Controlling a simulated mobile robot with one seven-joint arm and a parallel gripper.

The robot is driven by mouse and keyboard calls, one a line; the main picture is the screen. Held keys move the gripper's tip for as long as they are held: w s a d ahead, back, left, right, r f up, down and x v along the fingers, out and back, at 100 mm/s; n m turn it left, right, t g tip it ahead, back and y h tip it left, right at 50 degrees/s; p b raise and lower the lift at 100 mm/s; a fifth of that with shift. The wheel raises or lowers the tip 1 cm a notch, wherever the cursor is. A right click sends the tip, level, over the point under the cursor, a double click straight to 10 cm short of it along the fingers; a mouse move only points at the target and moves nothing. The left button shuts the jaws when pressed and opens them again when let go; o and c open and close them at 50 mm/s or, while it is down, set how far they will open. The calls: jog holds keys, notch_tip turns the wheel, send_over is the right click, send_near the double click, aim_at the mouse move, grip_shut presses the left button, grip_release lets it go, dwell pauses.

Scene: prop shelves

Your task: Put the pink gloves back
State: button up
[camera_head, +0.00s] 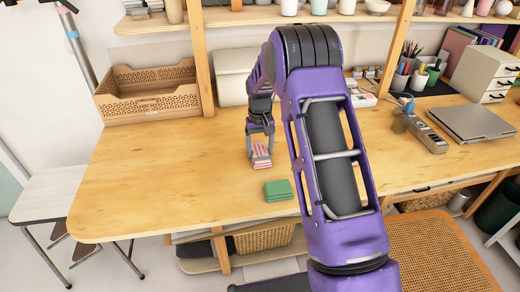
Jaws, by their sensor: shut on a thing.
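The pink gloves (261,161) are a small folded pink stack at the middle of the wooden table (150,170). My gripper (260,150) points down from my purple arm and is shut on the pink gloves. The gloves are at or just above the tabletop; I cannot tell whether they touch it. A green folded stack (278,190) lies on the table just in front and to the right of them.
A perforated wooden crate (150,108) stands at the back left, with a white box (236,72) beside it. The table's left part is clear.

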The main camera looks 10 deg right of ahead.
aim_at(260, 152)
jog(key=shift+f, duration=0.1)
jog(key=o, duration=1.1)
jog(key=shift+o, duration=0.2)
notch_tip(260, 152, up, 12)
jog(key=p, duration=0.1)
jog(key=shift+r, duration=0.2)
jog(key=shift+f, duration=0.15)
